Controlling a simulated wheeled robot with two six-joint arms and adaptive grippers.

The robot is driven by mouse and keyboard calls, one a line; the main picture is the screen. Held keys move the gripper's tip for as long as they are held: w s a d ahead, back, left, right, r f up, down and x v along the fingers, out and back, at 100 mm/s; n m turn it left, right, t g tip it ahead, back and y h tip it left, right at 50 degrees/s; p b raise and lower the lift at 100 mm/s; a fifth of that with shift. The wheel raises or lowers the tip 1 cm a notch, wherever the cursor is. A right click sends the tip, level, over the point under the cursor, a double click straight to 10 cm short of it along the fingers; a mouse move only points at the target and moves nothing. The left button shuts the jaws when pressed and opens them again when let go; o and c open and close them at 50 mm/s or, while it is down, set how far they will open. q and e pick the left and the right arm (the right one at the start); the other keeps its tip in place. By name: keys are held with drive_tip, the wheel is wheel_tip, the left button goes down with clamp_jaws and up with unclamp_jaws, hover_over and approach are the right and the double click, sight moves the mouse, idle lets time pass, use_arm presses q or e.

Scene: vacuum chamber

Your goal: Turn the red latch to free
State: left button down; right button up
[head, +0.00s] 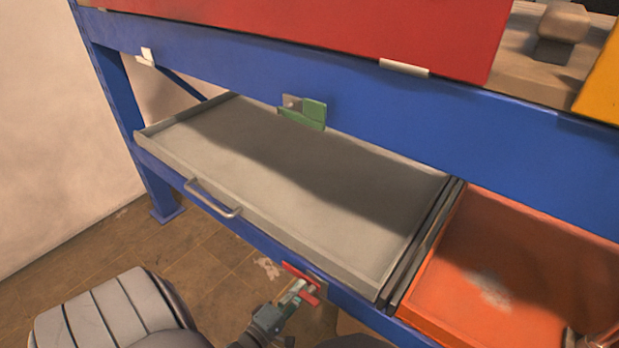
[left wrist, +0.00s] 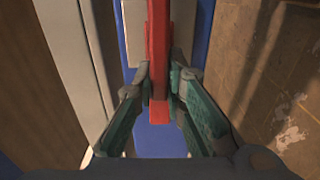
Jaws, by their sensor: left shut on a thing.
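The red latch (head: 302,281) is on the lower blue rail, below the front edge of the grey drawer. In the left wrist view the red latch (left wrist: 159,60) runs as a bar between my fingers. My left gripper (head: 302,290) is at the latch in the head view. In the left wrist view the left gripper (left wrist: 159,85) has its fingers shut on the bar, one on each side. Part of the latch is hidden behind the fingers. A green latch (head: 314,113) sits on the upper blue beam.
A grey drawer (head: 262,232) with a handle (head: 212,200) stands out over the lower rail, just above the red latch. An orange tray (head: 432,327) is to its right. Tiled floor (head: 215,258) shows open below and left.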

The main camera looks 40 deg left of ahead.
use_arm(q)
drive_tip(key=shift+d+f, duration=0.1)
drive_tip(key=shift+d, duration=0.05)
drive_tip(key=c, duration=1.6)
unclamp_jaws()
drive_tip(key=shift+c, duration=0.2)
drive_tip(key=s+d, duration=0.1)
drive_tip(key=s, duration=1.1)
